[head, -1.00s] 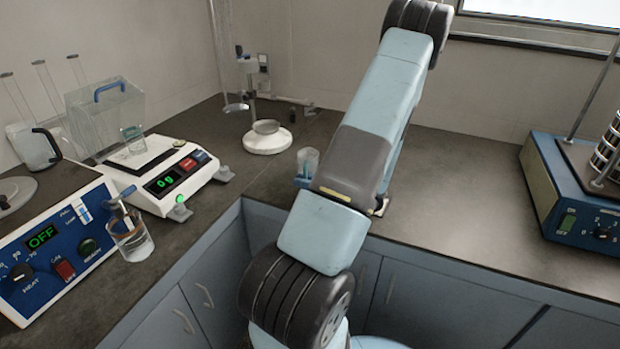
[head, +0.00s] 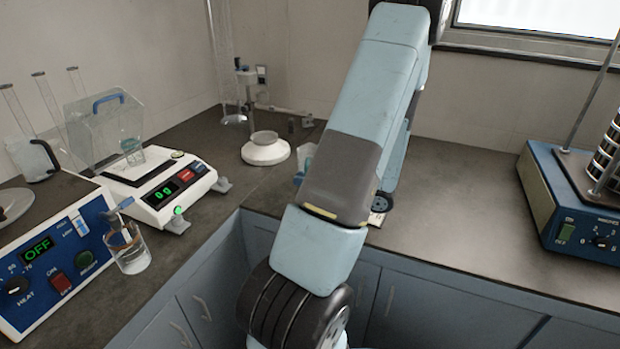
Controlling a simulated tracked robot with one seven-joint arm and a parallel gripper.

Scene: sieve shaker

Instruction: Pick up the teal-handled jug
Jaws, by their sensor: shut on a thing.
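A clear jug (head: 307,156) with a blue-teal part at its lower left shows just left of my forearm in the head view. It looks like the teal-handled jug. Its right side is hidden behind my arm, so I cannot see its whole handle or its base. My arm rises through the middle of the view and bends down again behind itself. My gripper is hidden behind the arm, so its fingers and their contact with the jug cannot be seen.
Left of the arm are a white stand with a dish (head: 265,151), a balance (head: 160,190), a glass beaker (head: 128,252), a blue hotplate (head: 60,262) and a black-handled jug (head: 38,158). A blue sieve shaker (head: 565,205) stands at the right.

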